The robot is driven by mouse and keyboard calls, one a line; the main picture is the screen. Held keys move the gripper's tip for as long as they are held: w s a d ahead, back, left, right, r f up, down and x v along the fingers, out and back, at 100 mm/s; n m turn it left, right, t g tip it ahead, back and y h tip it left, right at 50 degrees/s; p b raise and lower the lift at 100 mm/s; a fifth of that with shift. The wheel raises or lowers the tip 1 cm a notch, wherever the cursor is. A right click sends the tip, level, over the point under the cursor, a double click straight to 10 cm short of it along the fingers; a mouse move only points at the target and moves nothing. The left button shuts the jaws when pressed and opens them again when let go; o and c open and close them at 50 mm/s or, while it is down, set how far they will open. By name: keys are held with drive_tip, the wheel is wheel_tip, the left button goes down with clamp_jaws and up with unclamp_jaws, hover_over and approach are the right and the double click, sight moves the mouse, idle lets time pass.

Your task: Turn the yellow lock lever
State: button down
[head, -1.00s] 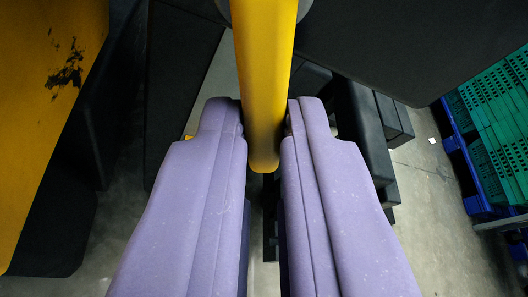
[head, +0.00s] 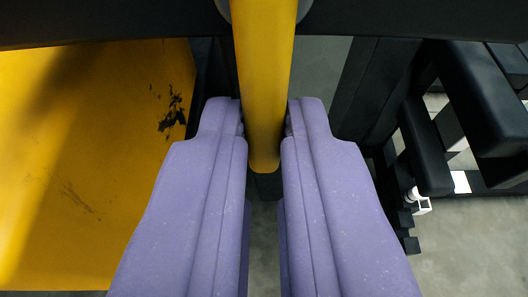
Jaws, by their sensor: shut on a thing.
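The yellow lock lever (head: 264,80) hangs down from the top middle of the head view, with its rounded free end between my fingers. It comes out of a grey round mount at the top edge, only partly in view. My gripper (head: 264,130) has two purple fingers, one on each side of the lever, and is shut on it near its lower end.
A large yellow panel (head: 90,180) with dark scuff marks fills the left side. A dark beam crosses the top. Black frame parts (head: 485,100) stand at the right, with a small white piece (head: 420,203) beside them. Grey floor (head: 470,250) shows at the lower right.

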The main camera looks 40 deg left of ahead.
drive_tip(key=c, duration=1.2)
unclamp_jaws()
drive_tip(key=shift+o, duration=0.2)
drive_tip(key=p+v, duration=0.2)
drive_tip(key=v, duration=0.5)
drive_tip(key=shift+s+d+p, duration=0.25)
drive_tip(key=shift+s+p, duration=0.05)
drive_tip(key=shift+p, duration=0.05)
drive_tip(key=shift+r, duration=0.1)
